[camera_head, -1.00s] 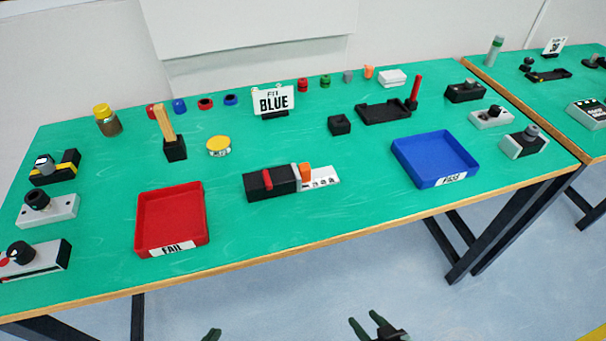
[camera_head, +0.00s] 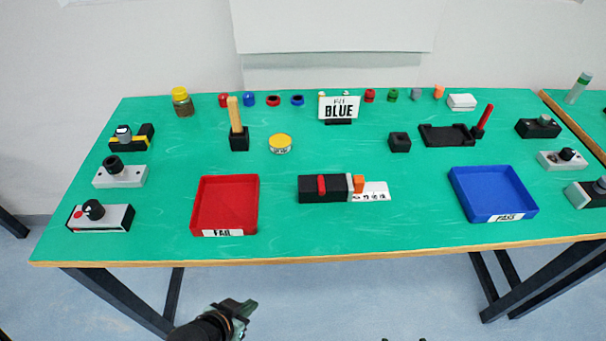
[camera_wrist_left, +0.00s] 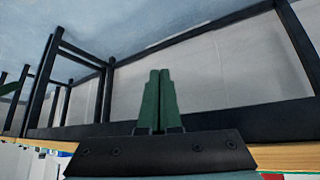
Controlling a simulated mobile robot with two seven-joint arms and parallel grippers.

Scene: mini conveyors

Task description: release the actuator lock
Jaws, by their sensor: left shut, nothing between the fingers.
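The black actuator block (camera_head: 310,188) with a red band (camera_head: 321,185) lies near the middle of the green table. A grey plate (camera_head: 350,184), an orange tab (camera_head: 359,184) and a marked white strip (camera_head: 376,192) adjoin its right end. I cannot tell which part is the lock. My left gripper (camera_head: 246,308) is below and in front of the table's front edge, well apart from the block. Its green fingers (camera_wrist_left: 158,100) are shut together and empty in the left wrist view. Only tiny tips of my right gripper (camera_head: 402,340) show at the bottom edge.
A red FAIL tray (camera_head: 255,205) stands left of the block and a blue PASS tray (camera_head: 460,190) right of it. Knob boxes (camera_head: 120,177) line the left side. A BLUE sign (camera_head: 340,108) stands behind. The table in front of the block is clear.

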